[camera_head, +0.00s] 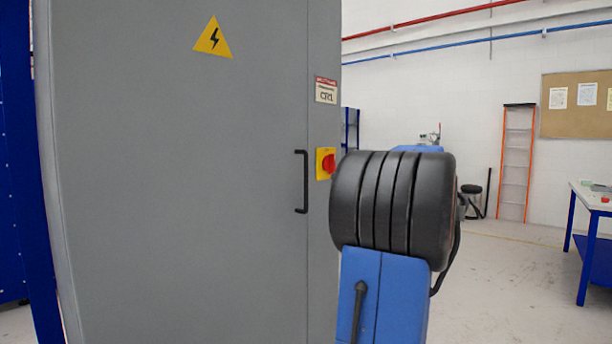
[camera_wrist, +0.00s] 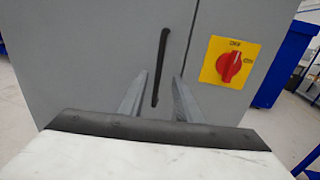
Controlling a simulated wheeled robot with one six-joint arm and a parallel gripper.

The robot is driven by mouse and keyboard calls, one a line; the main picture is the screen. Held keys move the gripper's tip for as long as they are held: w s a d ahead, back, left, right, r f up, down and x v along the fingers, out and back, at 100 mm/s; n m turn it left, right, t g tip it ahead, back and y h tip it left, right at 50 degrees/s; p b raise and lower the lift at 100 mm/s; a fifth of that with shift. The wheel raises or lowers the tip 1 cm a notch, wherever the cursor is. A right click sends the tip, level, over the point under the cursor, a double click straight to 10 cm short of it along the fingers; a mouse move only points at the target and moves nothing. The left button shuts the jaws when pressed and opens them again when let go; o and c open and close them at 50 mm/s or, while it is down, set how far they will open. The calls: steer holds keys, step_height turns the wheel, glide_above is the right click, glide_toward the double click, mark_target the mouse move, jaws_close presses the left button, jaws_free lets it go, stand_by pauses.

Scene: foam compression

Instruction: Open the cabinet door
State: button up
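The grey cabinet door (camera_head: 180,190) fills the left half of the head view and looks shut. Its black bar handle (camera_head: 302,182) stands upright near the door's right edge. In the wrist view the handle (camera_wrist: 161,65) runs almost upright, and its lower end shows between the two grey fingers of my gripper (camera_wrist: 160,90). The fingers are apart, one on each side of the handle, with a visible gap to it. I cannot tell how far the fingertips reach in depth. In the head view my arm hides the gripper.
A red rotary switch on a yellow plate (camera_head: 326,163) sits right of the handle; it also shows in the wrist view (camera_wrist: 230,64). An orange ladder (camera_head: 515,165) leans on the back wall. A blue-legged table (camera_head: 595,200) stands far right. Open floor lies between.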

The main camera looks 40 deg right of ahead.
steer(key=x, duration=1.3)
steer(key=shift+w, duration=0.25)
steer(key=shift+f, duration=0.1)
jaws_close()
